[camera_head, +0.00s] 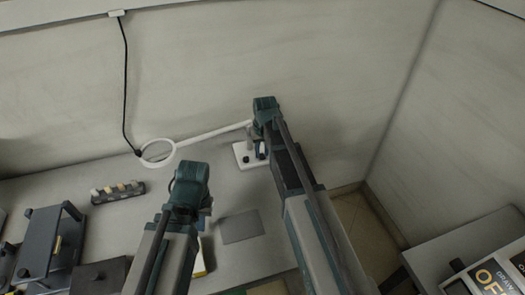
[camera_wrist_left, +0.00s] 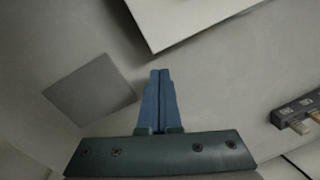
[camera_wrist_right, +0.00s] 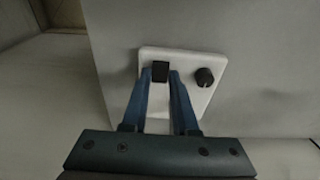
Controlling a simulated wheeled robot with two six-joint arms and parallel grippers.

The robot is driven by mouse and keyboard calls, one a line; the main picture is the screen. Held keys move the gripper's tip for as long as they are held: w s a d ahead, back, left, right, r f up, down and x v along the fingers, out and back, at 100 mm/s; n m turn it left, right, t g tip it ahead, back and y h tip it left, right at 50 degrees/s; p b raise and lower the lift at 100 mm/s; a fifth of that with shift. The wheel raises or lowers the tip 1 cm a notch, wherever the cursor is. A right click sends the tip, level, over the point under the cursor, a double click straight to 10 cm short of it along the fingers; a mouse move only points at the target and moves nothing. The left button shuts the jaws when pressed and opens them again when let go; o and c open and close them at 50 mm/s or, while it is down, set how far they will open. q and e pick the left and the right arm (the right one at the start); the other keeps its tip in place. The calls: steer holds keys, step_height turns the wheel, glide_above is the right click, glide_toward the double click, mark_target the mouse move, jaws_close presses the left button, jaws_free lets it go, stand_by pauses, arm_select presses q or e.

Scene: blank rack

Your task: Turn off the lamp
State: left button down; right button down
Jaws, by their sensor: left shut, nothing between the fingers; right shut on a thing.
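The lamp has a white ring head (camera_head: 157,153), a thin white arm (camera_head: 212,134) and a white base (camera_head: 242,157) at the back of the table. In the right wrist view, its white base plate (camera_wrist_right: 205,97) carries a black square part (camera_wrist_right: 160,71) and a round black knob (camera_wrist_right: 204,77). My right gripper (camera_wrist_right: 160,76) is shut on the black square part, one blue finger on each side. My left gripper (camera_wrist_left: 160,74) is shut and empty above the table. Its fingertips are mostly hidden by its wrist in the head view. I cannot tell whether the lamp is lit.
A flat grey square (camera_head: 242,226) lies on the table between my arms. A dark strip with several small pieces (camera_head: 118,191) lies left. Black rack-like stands (camera_head: 50,240) fill the left side. A black cord (camera_head: 126,95) hangs down the wall to the lamp ring.

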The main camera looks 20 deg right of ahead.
mark_target(263, 158)
steer(key=shift+w+g, duration=0.1)
steer(key=shift+g, duration=0.4)
steer(key=c, duration=0.7)
jaws_free()
arm_select(q)
steer(key=shift+r, duration=0.15)
arm_select(e)
steer(key=shift+r, duration=0.1)
arm_select(q)
step_height(263, 158, up, 14)
steer(key=p, duration=1.3)
steer(key=shift+f+p, duration=0.2)
steer(key=shift+p, duration=0.2)
arm_select(e)
steer(key=r, duration=0.9)
steer(key=s+r, duration=0.1)
steer(key=r, duration=0.3)
steer(key=shift+r, duration=0.3)
